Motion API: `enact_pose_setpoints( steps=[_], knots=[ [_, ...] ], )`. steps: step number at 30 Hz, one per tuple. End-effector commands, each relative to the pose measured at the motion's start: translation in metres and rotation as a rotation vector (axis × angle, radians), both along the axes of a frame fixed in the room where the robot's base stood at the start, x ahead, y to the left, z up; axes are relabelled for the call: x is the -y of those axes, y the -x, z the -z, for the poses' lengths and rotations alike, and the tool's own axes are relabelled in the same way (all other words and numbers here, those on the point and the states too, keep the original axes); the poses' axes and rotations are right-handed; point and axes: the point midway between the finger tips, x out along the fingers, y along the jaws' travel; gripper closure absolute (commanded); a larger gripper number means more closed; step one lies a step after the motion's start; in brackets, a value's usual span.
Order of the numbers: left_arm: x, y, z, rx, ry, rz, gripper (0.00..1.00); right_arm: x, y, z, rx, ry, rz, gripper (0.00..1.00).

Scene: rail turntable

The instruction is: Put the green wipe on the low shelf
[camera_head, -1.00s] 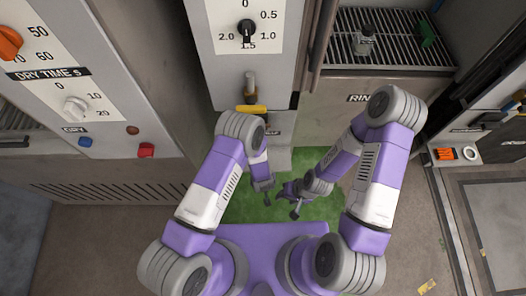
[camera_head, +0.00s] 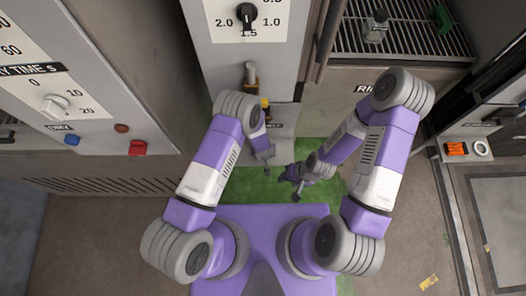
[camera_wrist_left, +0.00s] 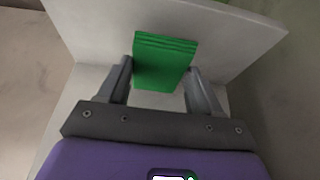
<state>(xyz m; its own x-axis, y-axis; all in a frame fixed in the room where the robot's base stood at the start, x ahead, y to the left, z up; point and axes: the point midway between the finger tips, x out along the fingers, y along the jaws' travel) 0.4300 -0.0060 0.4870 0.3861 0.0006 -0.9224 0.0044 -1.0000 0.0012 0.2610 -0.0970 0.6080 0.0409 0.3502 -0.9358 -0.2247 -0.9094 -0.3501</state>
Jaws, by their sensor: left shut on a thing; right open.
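The green wipe (camera_wrist_left: 163,60) is a flat folded block in the left wrist view. My left gripper (camera_wrist_left: 160,75) is shut on it, with a finger at each side. In the head view my left gripper (camera_head: 264,160) is low in front of the central dial panel, and the wipe cannot be made out there. A pale flat slab (camera_wrist_left: 230,35) lies behind the wipe in the wrist view; I cannot tell whether it is the low shelf or whether the wipe touches it. My right gripper (camera_head: 297,185) is open, small in view, to the right of the left one.
The dial panel (camera_head: 285,55) stands ahead, with a tap-like fitting (camera_head: 251,75) below its dial. A wire rack (camera_head: 400,42) at upper right bears a bottle (camera_head: 376,25) and a green object (camera_head: 443,18). A cabinet with a knob (camera_head: 55,105) is on the left. Green flooring (camera_head: 240,188) lies below.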

Motion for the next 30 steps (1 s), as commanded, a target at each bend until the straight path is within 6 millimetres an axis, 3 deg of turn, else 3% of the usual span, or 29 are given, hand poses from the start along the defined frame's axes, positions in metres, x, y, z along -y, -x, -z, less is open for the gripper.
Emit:
enact_pose_setpoints(
  steps=[1,6,18,19,23,30],
  knots=[
    [0.000,0.001,0.012,-0.002,0.000,0.000,0.59,0.000,0.000,0.010,0.000,0.000,0.000,0.52],
    [0.001,-0.001,0.030,-0.001,0.000,0.003,0.59,0.000,0.000,0.022,0.000,0.000,0.000,0.52],
    [0.002,-0.001,0.033,-0.001,-0.001,0.005,0.60,0.000,0.000,0.025,0.000,0.000,0.000,0.52],
    [0.002,-0.001,0.032,-0.001,-0.001,0.005,0.31,0.000,0.000,0.023,0.000,0.000,0.000,0.52],
    [0.002,-0.001,0.031,-0.001,-0.001,0.005,0.11,0.000,0.000,0.023,0.000,0.000,0.000,0.52],
    [0.002,-0.001,0.031,-0.001,-0.001,0.005,0.10,0.000,0.000,0.023,0.000,0.000,0.000,0.52]
  ],
)
